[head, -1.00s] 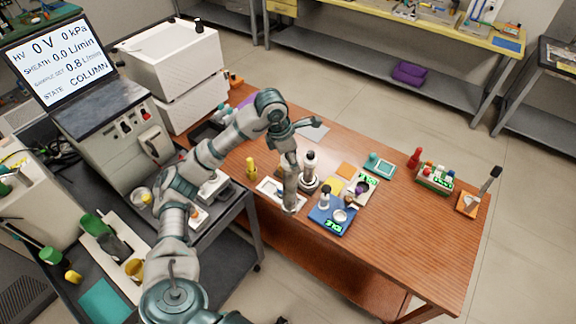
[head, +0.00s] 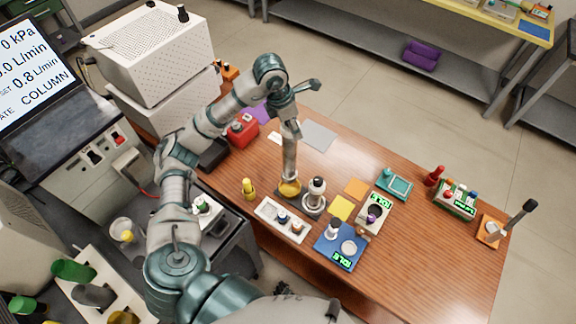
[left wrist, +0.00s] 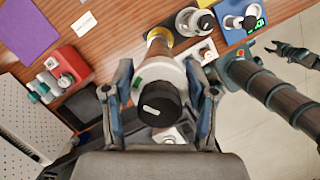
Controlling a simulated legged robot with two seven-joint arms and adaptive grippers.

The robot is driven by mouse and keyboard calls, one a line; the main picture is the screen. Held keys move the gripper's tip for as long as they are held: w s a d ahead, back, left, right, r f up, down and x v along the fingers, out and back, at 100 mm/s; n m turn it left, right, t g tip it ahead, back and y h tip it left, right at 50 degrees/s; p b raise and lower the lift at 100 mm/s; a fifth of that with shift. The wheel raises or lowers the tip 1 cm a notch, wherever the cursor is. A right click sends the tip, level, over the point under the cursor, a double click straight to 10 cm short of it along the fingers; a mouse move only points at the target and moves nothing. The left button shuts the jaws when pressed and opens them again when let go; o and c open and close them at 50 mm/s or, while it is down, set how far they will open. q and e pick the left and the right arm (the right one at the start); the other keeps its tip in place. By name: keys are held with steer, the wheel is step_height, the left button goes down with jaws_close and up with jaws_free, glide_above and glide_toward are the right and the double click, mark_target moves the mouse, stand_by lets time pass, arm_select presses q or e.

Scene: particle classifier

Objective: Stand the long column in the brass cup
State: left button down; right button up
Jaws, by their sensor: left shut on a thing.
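The brass cup (head: 289,189) sits at the left end of a dark stand (head: 303,203). The column's lower end meets the cup's mouth; how deep it sits is hidden. My right gripper (left wrist: 289,54) shows small at the right of the left wrist view, away from the column; its opening is unclear.
A white-and-black fitting (head: 316,192) stands beside the cup. A blue scale (head: 338,248) is at front right. The table's far right has free room.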

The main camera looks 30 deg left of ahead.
mark_target(283, 127)
arm_select(q)
steer(key=f, duration=0.9)
steer(key=shift+a, duration=0.25)
steer(key=shift+f, duration=0.25)
steer(key=shift+d+r, duration=0.1)
steer(key=shift+d, duration=0.4)
steer(key=c, duration=0.5)
jaws_free()
steer(key=shift+d, duration=0.2)
steer(key=shift+o, duration=0.8)
steer(key=shift+d, duration=0.2)
steer(key=shift+s+a+r, duration=0.1)
steer(key=shift+a, duration=0.35)
steer(key=v, duration=0.4)
steer(key=shift+a+r, duration=0.15)
steer(key=shift+a, duration=0.2)
steer(key=v, duration=0.4)
steer(key=d+v, duration=0.1)
steer(key=v, duration=0.1)
steer(key=shift+r, duration=0.25)
steer(key=shift+s+r, duration=0.1)
steer(key=shift+r, duration=0.2)
steer(key=shift+a+r, duration=0.1)
steer(key=shift+r, duration=0.05)
steer(key=shift+a, duration=0.35)
arm_select(e)
steer(key=shift+f, duration=0.2)
